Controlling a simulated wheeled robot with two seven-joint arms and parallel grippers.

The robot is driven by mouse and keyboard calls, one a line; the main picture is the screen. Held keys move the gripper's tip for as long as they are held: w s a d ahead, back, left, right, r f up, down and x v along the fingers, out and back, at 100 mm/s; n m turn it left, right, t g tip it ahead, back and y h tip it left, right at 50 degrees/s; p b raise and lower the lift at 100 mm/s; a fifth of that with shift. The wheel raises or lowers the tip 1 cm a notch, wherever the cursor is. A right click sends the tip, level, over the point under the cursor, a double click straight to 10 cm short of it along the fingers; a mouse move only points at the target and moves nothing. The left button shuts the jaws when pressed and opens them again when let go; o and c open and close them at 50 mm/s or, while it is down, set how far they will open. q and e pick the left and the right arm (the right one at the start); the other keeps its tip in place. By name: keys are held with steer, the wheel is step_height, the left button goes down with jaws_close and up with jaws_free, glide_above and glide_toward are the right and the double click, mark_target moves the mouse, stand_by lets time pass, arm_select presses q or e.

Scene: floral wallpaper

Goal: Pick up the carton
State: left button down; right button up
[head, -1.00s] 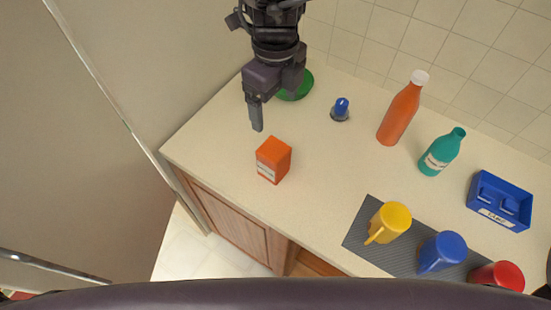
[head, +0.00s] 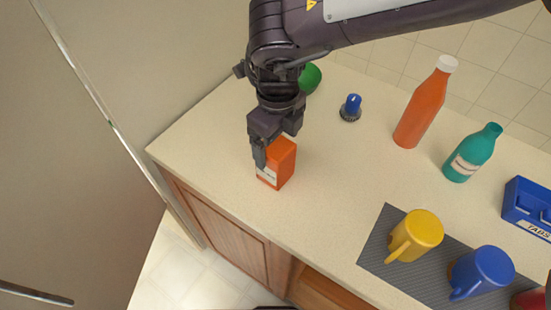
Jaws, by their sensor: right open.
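The carton (head: 281,167) is a small orange box with a white label. It stands upright on the cream counter, near the front edge on the left side. My right gripper (head: 266,155) comes down from above and is at the carton's upper left part. It is open. One finger shows in front of the carton's left side and hides part of it; the other finger is hard to make out. I cannot tell whether the fingers touch the carton. My left gripper is not in view.
A green object (head: 310,78) and a blue-topped item (head: 351,107) stand behind. Counter around the carton is clear.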

steer(key=shift+s+a+f+p, duration=0.15)
steer(key=shift+f+p, duration=0.25)
steer(key=shift+f, duration=1.55)
steer(key=c, duration=1.2)
steer(key=shift+r, duration=0.1)
steer(key=shift+c, duration=0.4)
